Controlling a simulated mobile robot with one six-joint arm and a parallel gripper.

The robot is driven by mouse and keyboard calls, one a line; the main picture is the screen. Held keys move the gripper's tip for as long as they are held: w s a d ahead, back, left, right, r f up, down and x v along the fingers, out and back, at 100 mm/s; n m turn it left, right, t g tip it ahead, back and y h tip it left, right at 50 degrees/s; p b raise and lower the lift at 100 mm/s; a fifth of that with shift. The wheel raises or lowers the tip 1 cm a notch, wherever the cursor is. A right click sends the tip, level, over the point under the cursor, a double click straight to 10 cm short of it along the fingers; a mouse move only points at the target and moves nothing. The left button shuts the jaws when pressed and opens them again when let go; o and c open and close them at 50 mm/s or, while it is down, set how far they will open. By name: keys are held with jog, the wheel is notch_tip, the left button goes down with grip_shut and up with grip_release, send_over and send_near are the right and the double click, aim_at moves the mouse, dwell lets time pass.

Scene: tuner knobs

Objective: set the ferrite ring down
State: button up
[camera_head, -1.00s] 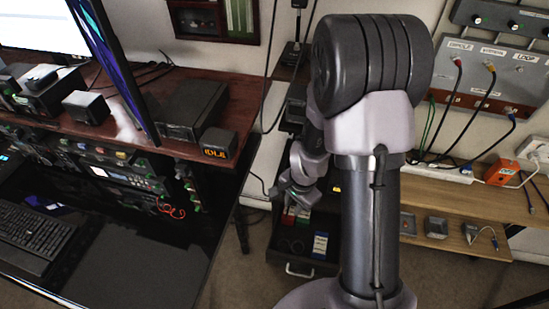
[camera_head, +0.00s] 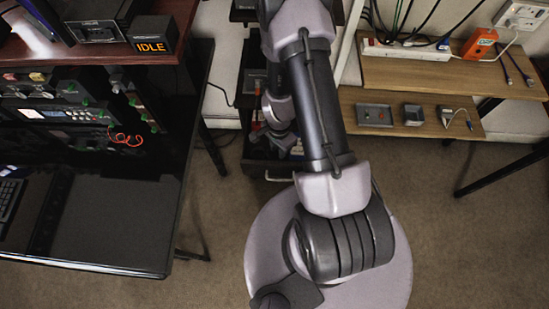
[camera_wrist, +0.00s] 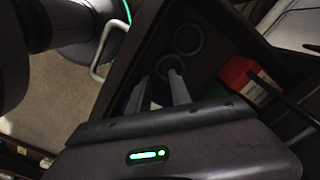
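Two dark rings lie inside the dark drawer (camera_wrist: 128,60) in the wrist view. The far ring (camera_wrist: 188,39) lies clear of my gripper. The near ring (camera_wrist: 163,61) is partly hidden by the tip of my right finger; I cannot tell which is the ferrite ring, or whether that finger touches the near one. My gripper (camera_wrist: 157,84) reaches down into the drawer with its two fingers apart and nothing visible clamped between them. In the head view my arm hides most of the drawer (camera_head: 258,165).
The drawer's metal handle (camera_wrist: 98,50) is at left. A wooden shelf (camera_head: 440,125) with small trays is at right.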

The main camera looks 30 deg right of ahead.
notch_tip(320, 180, down, 5)
jog(key=b, duration=0.4)
jog(key=shift+s+r, duration=0.1)
jog(key=shift+r, duration=0.25)
grip_shut()
